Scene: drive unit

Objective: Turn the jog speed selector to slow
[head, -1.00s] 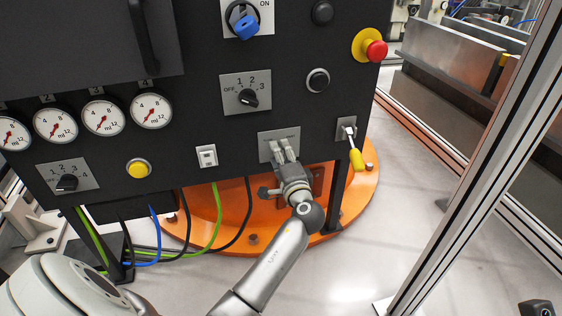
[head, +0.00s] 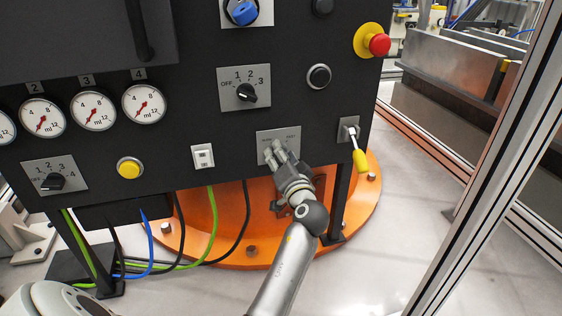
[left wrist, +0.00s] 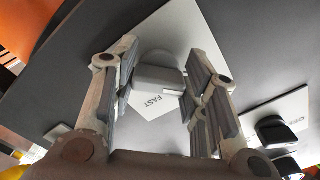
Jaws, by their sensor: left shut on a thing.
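The jog speed selector's grey plate (head: 264,136) is low on the black panel, with small labels along its top edge. My left gripper (head: 275,154) reaches it from below, fingers tilted up and left, hiding the knob in the head view. In the left wrist view the selector knob (left wrist: 158,77) is dark grey and rounded, between the two fingers of the left gripper (left wrist: 163,85). The gripper is shut on it. The word FAST shows on the plate beside the knob; the other label is hidden there. My right gripper is not in view.
A red emergency stop (head: 379,45) sticks out upper right. Cables hang below the panel.

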